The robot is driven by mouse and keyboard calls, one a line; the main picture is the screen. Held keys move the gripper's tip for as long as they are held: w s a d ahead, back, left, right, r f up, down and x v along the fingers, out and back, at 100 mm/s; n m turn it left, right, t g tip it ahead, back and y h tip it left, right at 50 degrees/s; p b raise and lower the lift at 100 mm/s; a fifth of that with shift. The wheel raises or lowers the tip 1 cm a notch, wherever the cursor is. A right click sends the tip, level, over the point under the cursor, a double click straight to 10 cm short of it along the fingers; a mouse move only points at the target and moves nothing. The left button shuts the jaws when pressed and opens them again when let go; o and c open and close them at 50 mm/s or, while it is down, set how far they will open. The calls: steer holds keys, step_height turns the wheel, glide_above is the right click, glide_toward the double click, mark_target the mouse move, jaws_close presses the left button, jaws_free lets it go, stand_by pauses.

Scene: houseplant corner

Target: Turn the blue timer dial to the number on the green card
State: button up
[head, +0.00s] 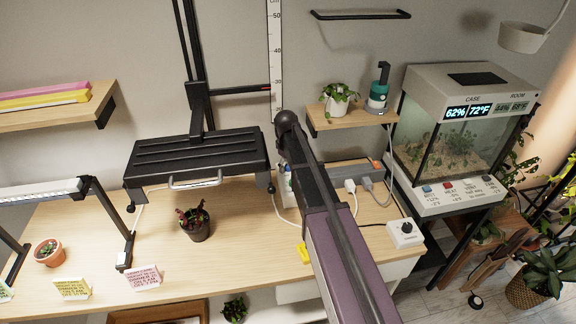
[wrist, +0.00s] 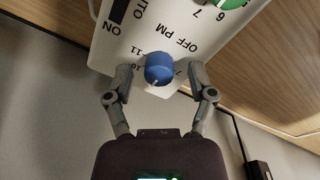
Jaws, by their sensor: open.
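The blue timer dial (wrist: 158,68) is on a white panel (wrist: 140,35) in the wrist view. Its pale mark points toward the bottom of the picture. Printed numbers 11 and 10 show at its left and a 7 at its right. My gripper (wrist: 161,82) is open, with one finger on each side of the dial; I cannot tell whether they touch it. In the head view my arm hides my gripper. A pale card with greenish writing (head: 5,292) is cut off at the left edge of the head view; its number cannot be read.
A green dial (wrist: 230,3) sits on the same panel. A pink card (head: 143,278), a yellow card (head: 71,289) and a potted plant (head: 195,224) stand on the wooden table (head: 240,260). A black stand (head: 200,155) is behind. A terrarium (head: 455,125) stands at right.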

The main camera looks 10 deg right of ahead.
steer(key=shift+m, duration=0.5)
steer(key=m, duration=0.3)
steer(key=shift+w+m, duration=0.1)
steer(key=shift+m, duration=0.2)
steer(key=m, duration=0.4)
steer(key=shift+g, duration=0.3)
steer(key=m, duration=0.4)
steer(key=shift+m, duration=0.3)
steer(key=m, duration=0.5)
step_height(320, 180, up, 14)
steer(key=p, duration=1.4)
steer(key=s+f+n+b, duration=0.5)
steer(key=s, duration=0.7)
steer(key=s+f+n+b, duration=0.6)
steer(key=s, duration=0.6)
steer(key=shift+s+d+f+y, duration=0.15)
steer(key=shift+s+d+y, duration=0.05)
steer(key=shift+d+y, duration=0.15)
